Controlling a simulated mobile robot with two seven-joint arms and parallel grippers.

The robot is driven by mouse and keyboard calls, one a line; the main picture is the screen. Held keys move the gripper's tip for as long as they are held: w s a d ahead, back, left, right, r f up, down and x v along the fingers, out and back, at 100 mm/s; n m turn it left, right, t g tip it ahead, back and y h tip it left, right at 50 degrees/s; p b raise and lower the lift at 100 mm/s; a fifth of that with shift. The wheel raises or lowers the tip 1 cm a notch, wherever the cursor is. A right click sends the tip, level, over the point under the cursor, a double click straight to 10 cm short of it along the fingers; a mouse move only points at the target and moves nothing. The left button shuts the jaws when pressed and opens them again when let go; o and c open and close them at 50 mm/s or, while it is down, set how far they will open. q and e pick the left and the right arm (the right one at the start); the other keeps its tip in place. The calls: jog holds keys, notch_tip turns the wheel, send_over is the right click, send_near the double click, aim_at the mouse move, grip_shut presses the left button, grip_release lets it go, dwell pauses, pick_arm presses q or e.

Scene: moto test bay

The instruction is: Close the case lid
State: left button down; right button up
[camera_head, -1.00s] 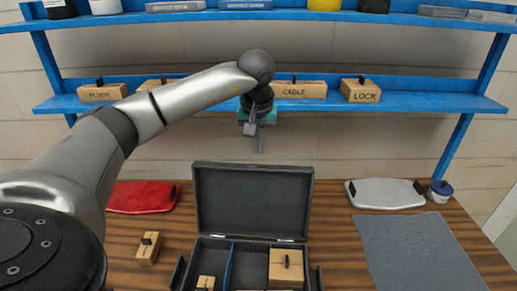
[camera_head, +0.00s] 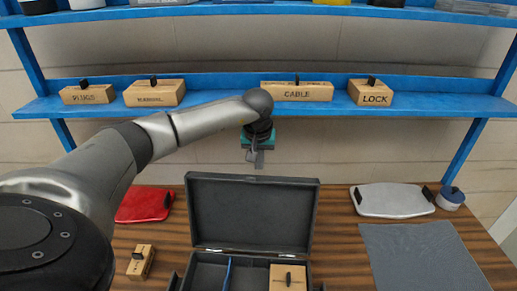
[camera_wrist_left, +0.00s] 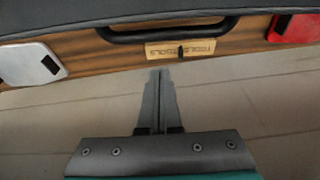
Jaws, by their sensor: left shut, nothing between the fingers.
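The dark grey case (camera_head: 206,275) stands on the wooden table with its lid (camera_head: 250,215) open and upright, hinged at the back. Dividers and a wooden block show inside the case. My left gripper (camera_head: 256,162) points down just above the lid's top edge in the head view, and looks to be behind the lid. Its fingers are shut and empty. In the left wrist view, the shut fingers (camera_wrist_left: 161,72) appear below the lid's dark edge and its black handle (camera_wrist_left: 165,34), apart from both. My right gripper is out of view.
A blue shelf (camera_head: 220,104) with labelled wooden blocks runs behind the arm. A silver plate (camera_head: 393,200), a round tin (camera_head: 451,198) and a grey mat (camera_head: 420,255) are right.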

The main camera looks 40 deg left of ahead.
pick_arm(q)
jog(key=shift+s+d+r+p, duration=0.25)
jog(key=shift+s+d, duration=0.3)
jog(key=shift+s, duration=0.25)
jog(key=shift+s+d+r+p, duration=0.2)
jog(key=shift+s+d, duration=0.3)
jog(key=shift+s, duration=0.25)
jog(key=shift+f, duration=0.1)
